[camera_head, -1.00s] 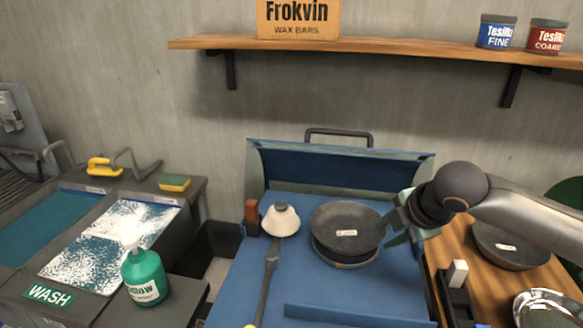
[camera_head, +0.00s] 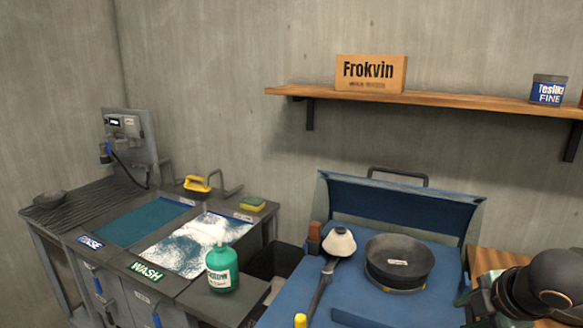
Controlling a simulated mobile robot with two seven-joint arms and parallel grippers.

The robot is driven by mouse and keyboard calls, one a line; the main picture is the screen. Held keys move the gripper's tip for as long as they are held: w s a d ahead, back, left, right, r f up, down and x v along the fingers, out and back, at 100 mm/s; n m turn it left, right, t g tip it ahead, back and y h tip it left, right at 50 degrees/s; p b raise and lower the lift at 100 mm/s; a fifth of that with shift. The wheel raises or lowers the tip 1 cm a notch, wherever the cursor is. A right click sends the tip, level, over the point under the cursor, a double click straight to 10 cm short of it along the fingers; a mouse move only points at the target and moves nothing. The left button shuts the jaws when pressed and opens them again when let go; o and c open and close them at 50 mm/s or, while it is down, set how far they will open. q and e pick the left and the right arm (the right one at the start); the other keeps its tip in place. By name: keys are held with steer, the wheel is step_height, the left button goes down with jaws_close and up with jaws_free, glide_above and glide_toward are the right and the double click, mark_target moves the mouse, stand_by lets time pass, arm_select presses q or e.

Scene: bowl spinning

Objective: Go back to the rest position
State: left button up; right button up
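My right gripper (camera_head: 474,298) is at the lower right, over the right edge of the blue spinning station. Its fingers are partly cut off and seen edge-on, so I cannot tell whether it is open or shut. It is apart from the dark bowl (camera_head: 399,262), which sits on the round holder in the blue station (camera_head: 365,294). A white cone-shaped head (camera_head: 339,242) on a dark lever arm stands left of the bowl. My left gripper is not in view.
The wash sink (camera_head: 178,255) and rinse sink (camera_head: 142,221) lie at the left. A green soap bottle (camera_head: 222,270) stands at the sink's front edge. A small dark bowl (camera_head: 50,199) is on the far-left drainboard. A shelf (camera_head: 440,103) with a Frokvin box (camera_head: 371,74) hangs above.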

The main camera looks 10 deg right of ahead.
steer(key=s+a+f+m+g+y, duration=0.1)
steer(key=s+a+f+m+y, duration=0.4)
steer(key=a+f, duration=1.05)
steer(key=s+d+f+m+g+h, duration=0.1)
steer(key=s+f+m+h, duration=0.15)
steer(key=s+m, duration=0.35)
steer(key=s+d+f+m+g+h, duration=0.15)
steer(key=s+f+m, duration=0.25)
steer(key=s, duration=0.5)
arm_select(q)
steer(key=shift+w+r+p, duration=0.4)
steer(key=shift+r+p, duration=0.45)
steer(key=shift+p, duration=0.05)
arm_select(e)
steer(key=w+a+f+t+y, duration=0.1)
steer(key=w+a+f+t, duration=0.1)
steer(key=f, duration=0.3)
steer(key=w+a+f+t, duration=0.3)
steer(key=f+t, duration=0.1)
steer(key=shift+f+y, duration=0.35)
steer(key=shift+y, duration=0.05)
